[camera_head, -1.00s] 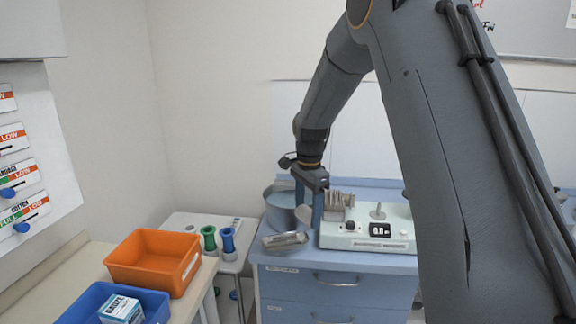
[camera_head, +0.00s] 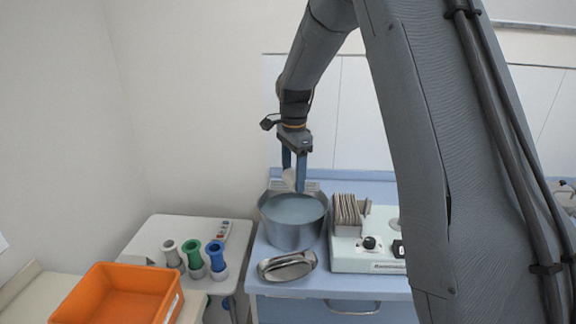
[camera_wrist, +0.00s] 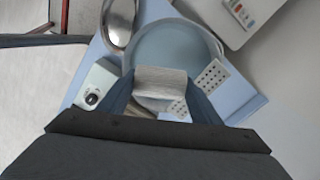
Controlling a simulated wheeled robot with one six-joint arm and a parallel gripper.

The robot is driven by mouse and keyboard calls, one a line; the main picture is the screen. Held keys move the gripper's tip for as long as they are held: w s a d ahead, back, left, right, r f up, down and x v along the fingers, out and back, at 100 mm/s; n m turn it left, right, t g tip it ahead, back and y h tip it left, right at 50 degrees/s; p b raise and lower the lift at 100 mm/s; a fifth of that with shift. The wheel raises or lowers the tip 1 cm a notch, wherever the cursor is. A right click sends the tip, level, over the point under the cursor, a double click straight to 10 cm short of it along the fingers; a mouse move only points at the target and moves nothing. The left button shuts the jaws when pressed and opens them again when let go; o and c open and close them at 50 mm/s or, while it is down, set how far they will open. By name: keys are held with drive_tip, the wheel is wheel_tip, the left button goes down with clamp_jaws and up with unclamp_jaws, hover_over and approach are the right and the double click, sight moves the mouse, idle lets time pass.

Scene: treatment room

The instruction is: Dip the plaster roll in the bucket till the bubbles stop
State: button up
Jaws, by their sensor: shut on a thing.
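My gripper (camera_head: 294,178) points down over the metal bucket (camera_head: 287,233) on the blue cabinet top. The bucket holds a grey-blue liquid. The gripper is shut on a white plaster roll (camera_head: 289,177), which also shows between the fingers in the wrist view (camera_wrist: 160,82). In the head view the roll hangs above the bucket's opening, near its back rim. The wrist view shows the roll over the liquid in the round bucket (camera_wrist: 215,48). Its height above the liquid is hard to judge. I see no bubbles.
A metal dish (camera_head: 287,266) lies in front of the bucket. A white device with a rack of plates (camera_head: 368,250) stands close on its right. Left are a small table with several coloured cups (camera_head: 193,254) and an orange bin (camera_head: 121,294).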

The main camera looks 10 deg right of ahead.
drive_tip(key=shift+w+f, duration=0.2)
drive_tip(key=shift+w, duration=0.1)
drive_tip(key=shift+s+f+b, duration=0.1)
drive_tip(key=shift+f+b, duration=4.1)
drive_tip(key=shift+f, duration=4.1)
drive_tip(key=shift+r, duration=0.1)
